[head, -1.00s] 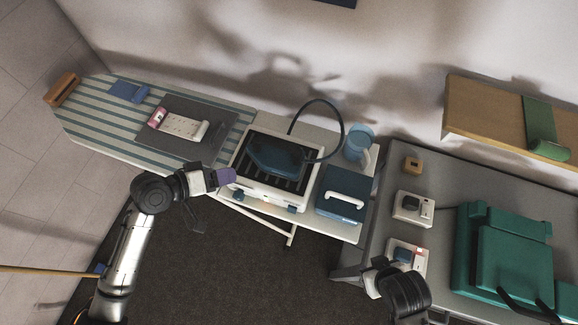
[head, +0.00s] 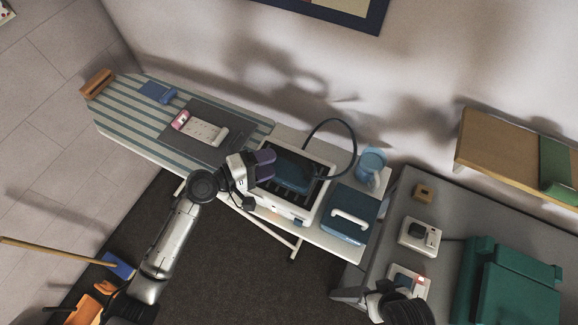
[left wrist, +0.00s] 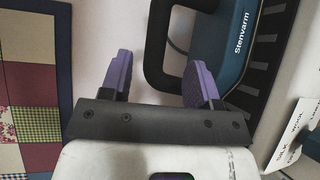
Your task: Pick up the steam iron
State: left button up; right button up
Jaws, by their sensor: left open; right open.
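The steam iron (head: 295,170) is a dark blue-teal body on the black ribbed plate of a white station (head: 290,208), with a dark hose arching up behind it. In the left wrist view the iron (left wrist: 235,50) shows its "Stenvarm" label and black handle (left wrist: 157,45). My left gripper (head: 264,165), with purple fingers, is open at the iron's left side and hides part of it. In the left wrist view the handle's end appears between the open fingers (left wrist: 157,72); contact cannot be told. My right gripper (head: 380,305) is at the bottom edge, far from the iron, its fingers mostly hidden.
A striped ironing board (head: 135,118) with a grey mat lies left. A dark blue box (head: 348,212) with a white handle and a blue jug (head: 371,165) stand right of the station. A grey table (head: 455,212) holds small devices and a green case (head: 505,280).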

aim_at(286, 155)
pick_arm(q)
jog(key=x, duration=0.1)
jog(key=p+x, duration=0.1)
jog(key=x, duration=0.1)
jog(key=p+x, duration=0.1)
jog(key=x, duration=0.1)
jog(key=shift+w+d+r, duration=0.1)
jog(key=shift+d+r, duration=0.1)
jog(key=shift+w+d+f, duration=0.15)
jog(key=shift+d, duration=0.2)
jog(key=shift+c, duration=0.3)
grip_shut()
